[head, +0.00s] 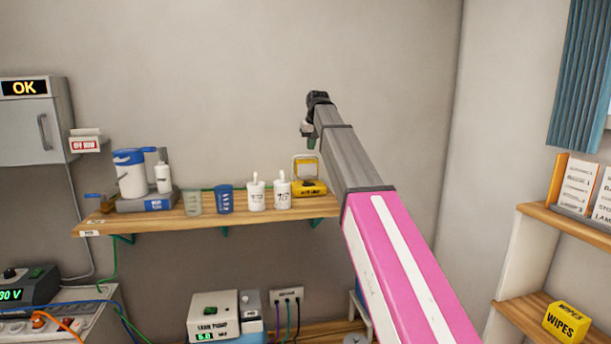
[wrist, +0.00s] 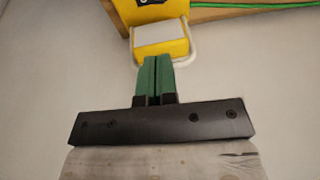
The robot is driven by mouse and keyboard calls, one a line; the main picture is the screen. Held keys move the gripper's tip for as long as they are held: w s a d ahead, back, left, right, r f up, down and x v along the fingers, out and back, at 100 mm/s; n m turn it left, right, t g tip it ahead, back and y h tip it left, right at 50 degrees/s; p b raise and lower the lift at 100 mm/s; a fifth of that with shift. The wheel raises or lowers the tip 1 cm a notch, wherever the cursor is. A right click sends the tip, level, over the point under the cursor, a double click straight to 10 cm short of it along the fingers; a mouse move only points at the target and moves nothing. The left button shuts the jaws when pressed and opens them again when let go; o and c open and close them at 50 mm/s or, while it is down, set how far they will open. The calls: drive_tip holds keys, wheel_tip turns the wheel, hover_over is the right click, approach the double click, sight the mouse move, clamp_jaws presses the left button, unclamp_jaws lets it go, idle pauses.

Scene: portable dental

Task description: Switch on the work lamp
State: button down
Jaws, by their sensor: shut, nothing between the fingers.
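The yellow work lamp (head: 309,188) stands at the right end of the wall shelf, with a pale frame and upper yellow part behind my gripper. In the wrist view the lamp (wrist: 151,12) is at the top, with a pale grey panel that shows no clear glow. My gripper (head: 311,143) is above the lamp in the head view. In the wrist view its green fingers (wrist: 160,60) are together with nothing between them, their tips at the edge of the lamp's yellow part. I cannot tell whether they touch it. No switch shows clearly.
A green cable runs along the shelf. The wall above is clear.

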sight(308, 182)
drive_tip(key=x, duration=0.8)
drive_tip(key=s+x, duration=0.1)
drive_tip(key=x, duration=0.3)
drive_tip(key=shift+w+a+f, duration=0.15)
drive_tip(key=shift+a+f, duration=0.1)
drive_tip(key=shift+f, duration=0.25)
drive_tip(key=shift+a+f, duration=0.1)
drive_tip(key=shift+f, duration=0.4)
drive_tip(key=shift+a+f+h, duration=0.25)
drive_tip(key=shift+f+h, duration=0.1)
drive_tip(key=shift+h, duration=0.05)
drive_tip(key=shift+d, duration=0.1)
drive_tip(key=shift+d+r, duration=0.1)
drive_tip(key=shift+w+d+r, duration=0.15)
drive_tip(key=shift+d+r, duration=0.1)
drive_tip(key=shift+d, duration=0.35)
drive_tip(key=shift+r, duration=0.1)
